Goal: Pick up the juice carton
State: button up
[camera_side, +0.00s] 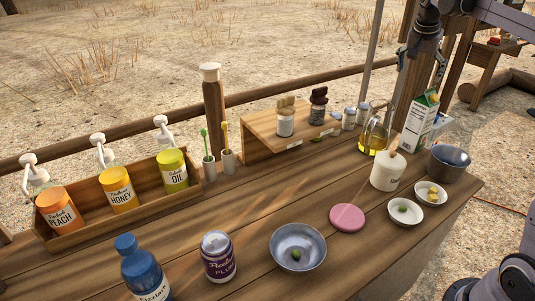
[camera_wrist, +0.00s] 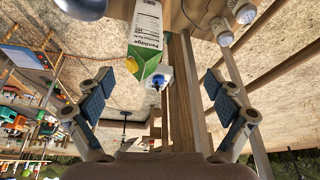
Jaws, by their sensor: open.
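The juice carton (camera_side: 420,122) stands upright near the back right of the wooden table in the side view, white with a green gabled top. In the wrist view the carton (camera_wrist: 147,25) shows upside down at the top middle, with its green top and yellow cap toward me. My gripper (camera_wrist: 158,78) is open, its two blue-padded fingers spread to either side of the picture. The carton lies ahead between the lines of the fingers, and I see no contact. In the side view, part of my arm hangs above the carton at the upper right.
A wooden rail (camera_side: 290,92) runs behind the table.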

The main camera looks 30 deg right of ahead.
aim_at(430, 91)
jog(key=d+m, duration=0.1)
jog(key=d, duration=0.1)
jog(key=d+m+g, duration=0.1)
jog(key=d, duration=0.2)
jog(key=d+f+m, duration=0.1)
jog(key=d, duration=0.1)
jog(key=shift+s+d, duration=0.2)
jog(key=shift+s, duration=0.1)
jog(key=shift+d+f, duration=0.2)
jog(key=shift+f, duration=0.15)
jog(key=shift+x, duration=5.05)
jog(key=shift+s, duration=0.15)
jog(key=c, duration=1.9)
jog(key=shift+r, duration=0.1)
